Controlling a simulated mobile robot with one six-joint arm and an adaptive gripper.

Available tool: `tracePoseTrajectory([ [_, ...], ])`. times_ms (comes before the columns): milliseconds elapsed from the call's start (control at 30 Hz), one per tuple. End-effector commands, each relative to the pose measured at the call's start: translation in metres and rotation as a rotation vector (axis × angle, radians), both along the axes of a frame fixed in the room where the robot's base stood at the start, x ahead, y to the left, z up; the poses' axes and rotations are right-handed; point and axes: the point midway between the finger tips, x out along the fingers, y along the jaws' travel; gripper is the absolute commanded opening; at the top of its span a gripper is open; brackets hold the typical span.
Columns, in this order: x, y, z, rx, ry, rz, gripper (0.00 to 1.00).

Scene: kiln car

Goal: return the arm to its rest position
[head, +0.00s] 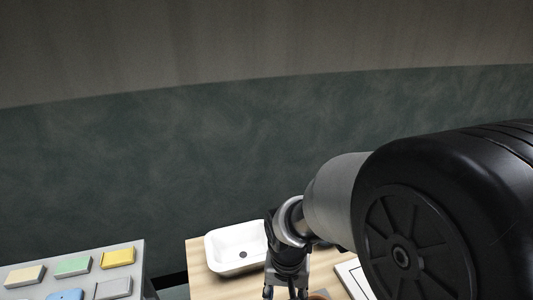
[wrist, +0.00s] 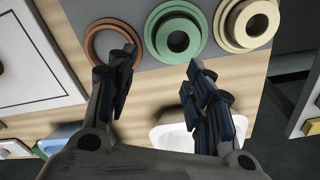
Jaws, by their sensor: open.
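My gripper (wrist: 158,80) is open in the wrist view, its two dark fingers apart with nothing between them. Beyond the fingers lie a wooden table top and part of a grey mat. In the head view my gripper (head: 286,291) hangs over the wooden table, low in the picture, right of a white basin. The fingertips there are cut off by the lower edge. My arm hides much of the right side of the head view.
On the grey mat (wrist: 86,68) are a brown ring (wrist: 92,50), green rings (wrist: 155,30) and cream rings (wrist: 225,25). The white basin (head: 222,257) stands on the wooden table (head: 205,288). A grey stand (head: 140,262) at left bears several coloured blocks.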

Motion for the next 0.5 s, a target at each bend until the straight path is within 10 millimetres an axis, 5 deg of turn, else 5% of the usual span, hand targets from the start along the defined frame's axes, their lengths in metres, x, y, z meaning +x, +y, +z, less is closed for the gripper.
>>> tracePoseTrajectory([
  [233,-0.019,-0.025,0.065,0.016,-0.096,0.033,0.48],
  [500,-0.08,-0.063,0.139,0.011,-0.246,0.103,0.48],
])
